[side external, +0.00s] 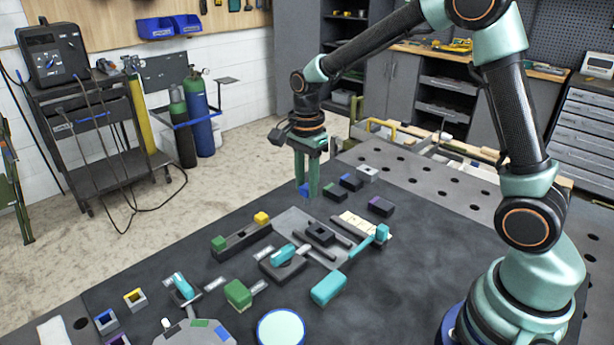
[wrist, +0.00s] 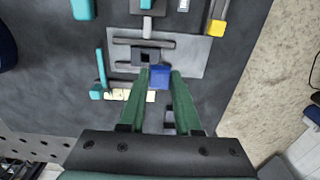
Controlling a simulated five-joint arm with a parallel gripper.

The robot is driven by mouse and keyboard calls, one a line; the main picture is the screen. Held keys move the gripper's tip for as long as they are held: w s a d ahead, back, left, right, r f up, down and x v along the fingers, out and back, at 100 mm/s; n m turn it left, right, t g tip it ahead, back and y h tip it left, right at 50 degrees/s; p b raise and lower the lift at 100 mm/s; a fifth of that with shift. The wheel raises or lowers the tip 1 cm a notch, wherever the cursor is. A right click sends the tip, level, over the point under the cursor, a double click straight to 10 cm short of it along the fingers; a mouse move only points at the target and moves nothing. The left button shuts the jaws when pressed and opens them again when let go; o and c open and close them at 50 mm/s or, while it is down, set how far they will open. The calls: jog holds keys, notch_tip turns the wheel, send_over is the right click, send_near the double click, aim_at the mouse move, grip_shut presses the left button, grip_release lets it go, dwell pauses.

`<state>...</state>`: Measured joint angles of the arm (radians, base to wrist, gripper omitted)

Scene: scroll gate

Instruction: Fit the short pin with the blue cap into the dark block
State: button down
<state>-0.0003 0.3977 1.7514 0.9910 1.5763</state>
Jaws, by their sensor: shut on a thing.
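My gripper (side external: 307,190) is shut on the short pin with the blue cap (wrist: 159,77) and holds it above the table. In the wrist view the blue cap sits between the green fingertips (wrist: 160,74); the pin's shank is hidden. The cap also shows at the fingertips in the side view (side external: 303,190). A dark block (side external: 321,234) with a square hole sits on a grey plate (side external: 290,218). In the wrist view the block (wrist: 146,54) lies just beyond the cap, up and slightly left, and its hole is uncovered.
Dark bars (wrist: 143,41) flank the block on the plate. A teal-ended lever (side external: 381,233) and a cream strip (side external: 355,224) stand beside it. A long dark holder with green and yellow ends (side external: 241,236) is to the left. Several small blocks (side external: 381,206) lie behind.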

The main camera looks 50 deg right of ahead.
jog(key=shift+s+d+f, duration=0.25)
jog(key=shift+s+f, duration=0.2)
jog(key=shift+f, duration=0.55)
jog(key=shift+s+d+f, duration=0.25)
jog(key=shift+s+f, duration=0.25)
jog(key=shift+f, duration=0.45)
jog(key=shift+s+d+f, duration=0.25)
jog(key=shift+s+f, duration=0.2)
jog(key=shift+f, duration=0.55)
jog(key=shift+f, duration=1.85)
jog(key=shift+c, duration=0.2)
grip_release()
dwell(0.3)
notch_tip(320, 180, up, 7)
dwell(1.2)
dwell(0.5)
